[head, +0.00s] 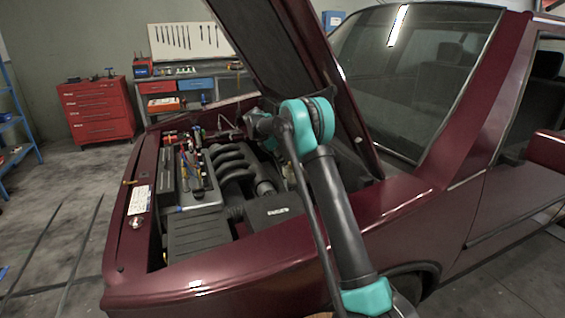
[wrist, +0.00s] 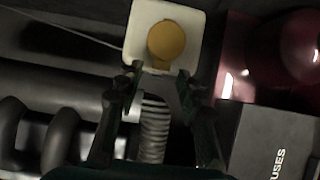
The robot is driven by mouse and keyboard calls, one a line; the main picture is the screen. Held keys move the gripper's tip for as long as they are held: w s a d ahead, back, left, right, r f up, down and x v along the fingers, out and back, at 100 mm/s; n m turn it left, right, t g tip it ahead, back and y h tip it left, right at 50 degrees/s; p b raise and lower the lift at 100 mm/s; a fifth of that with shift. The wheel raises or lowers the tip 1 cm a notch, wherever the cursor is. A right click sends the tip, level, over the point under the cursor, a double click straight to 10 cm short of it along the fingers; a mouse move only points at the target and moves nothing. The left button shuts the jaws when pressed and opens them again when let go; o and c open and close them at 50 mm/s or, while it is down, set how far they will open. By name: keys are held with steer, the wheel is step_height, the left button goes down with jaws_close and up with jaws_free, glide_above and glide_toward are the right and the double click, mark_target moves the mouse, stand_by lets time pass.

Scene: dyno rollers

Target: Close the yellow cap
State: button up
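The yellow cap (wrist: 166,40) shows in the wrist view as a round disc over a white reservoir (wrist: 136,38), with a small yellow tab on its near side. From this angle I cannot tell how far it is tilted. My gripper (wrist: 159,75) is open, its two dark fingers apart, with nothing between them. The fingertips are just below the cap in the picture; I see no clear contact. In the head view my arm reaches over the engine bay, and I cannot make out the cap there.
The dark red car's raised hood (head: 283,50) stands close behind my arm. A ribbed hose (wrist: 154,130) and a fuse box (wrist: 272,140) lie near my gripper. A red tool chest (head: 97,108) stands behind.

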steer(key=v, duration=1.2)
stand_by(0.3)
